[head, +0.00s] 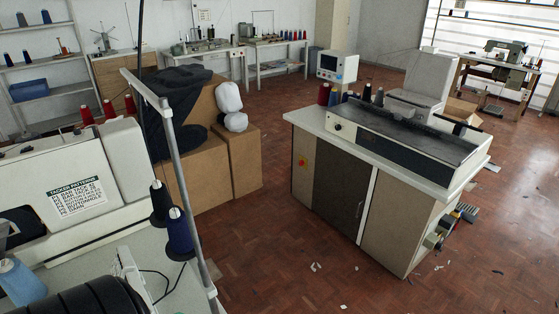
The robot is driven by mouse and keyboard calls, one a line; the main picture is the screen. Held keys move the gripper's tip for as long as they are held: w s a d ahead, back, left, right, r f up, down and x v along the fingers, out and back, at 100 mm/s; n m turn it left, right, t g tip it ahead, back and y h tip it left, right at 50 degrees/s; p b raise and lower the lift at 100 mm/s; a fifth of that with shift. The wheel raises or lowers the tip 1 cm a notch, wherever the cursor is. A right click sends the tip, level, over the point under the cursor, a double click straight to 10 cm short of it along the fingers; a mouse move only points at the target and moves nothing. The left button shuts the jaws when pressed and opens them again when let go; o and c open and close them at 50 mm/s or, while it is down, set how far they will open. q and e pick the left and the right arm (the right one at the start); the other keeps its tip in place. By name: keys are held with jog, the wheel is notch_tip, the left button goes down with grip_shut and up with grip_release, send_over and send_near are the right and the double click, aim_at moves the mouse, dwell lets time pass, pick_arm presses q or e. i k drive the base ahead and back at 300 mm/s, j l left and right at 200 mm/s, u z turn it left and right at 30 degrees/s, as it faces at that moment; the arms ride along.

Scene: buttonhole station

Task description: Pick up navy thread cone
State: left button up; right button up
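Several dark blue cones are in the head view, and I cannot tell which one the task means. A large navy thread cone (180,232) stands upright on a thread stand in the left foreground. A darker cone (159,202) sits just behind it. More blue cones (22,19) are on the wall shelf at the upper left. Neither of my grippers is in view.
Red cones (87,116) stand behind the white sewing machine (75,190) at the left. A metal pole (180,175) rises beside it. Cardboard boxes (197,175) with dark cloth stand behind. The parquet floor (270,235) between boxes and cabinet is open, with small scraps.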

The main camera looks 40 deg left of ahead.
aim_at(179, 236)
jog(key=i+l+u, duration=0.15)
jog(key=i+u, duration=0.25)
jog(key=i, duration=0.15)
jog(key=i+l+u, duration=0.35)
jog(key=i, duration=0.15)
jog(key=i+u, duration=0.15)
jog(key=u, duration=0.3)
jog(key=i+l+u, duration=0.15)
jog(key=u, duration=0.35)
jog(key=i+l+u, duration=0.1)
jog(key=u, duration=0.35)
jog(key=l+u, duration=0.3)
jog(key=u, duration=0.2)
jog(key=i, duration=0.05)
